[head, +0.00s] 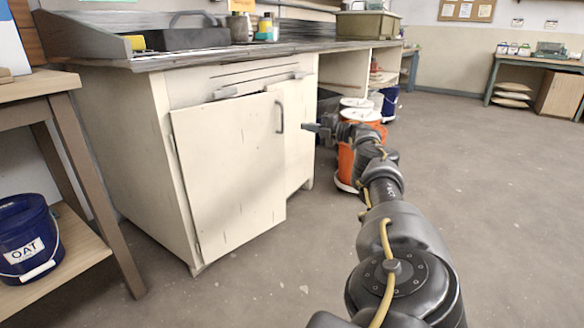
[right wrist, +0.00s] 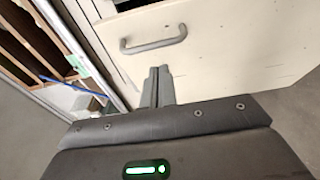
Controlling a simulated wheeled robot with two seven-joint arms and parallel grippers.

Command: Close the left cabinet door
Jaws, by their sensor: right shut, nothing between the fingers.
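The left cabinet door (head: 228,165) is a cream panel hinged at its left edge. It stands partly open, its free right edge out in front of the cabinet. A grey bar handle (head: 280,113) sits near that edge. In the right wrist view the door (right wrist: 235,55) and its handle (right wrist: 153,42) lie just beyond the fingers. My right gripper (head: 318,128) is shut and empty, to the right of the handle; it also shows in the right wrist view (right wrist: 158,80). I cannot tell whether it touches the door. My left gripper is out of view.
The cabinet's right door (head: 297,135) is behind the open one. Orange buckets (head: 346,165) stand on the floor right of the cabinet, beside my right arm. A wooden shelf with a blue OAT bucket (head: 28,240) is at left. The floor at right is clear.

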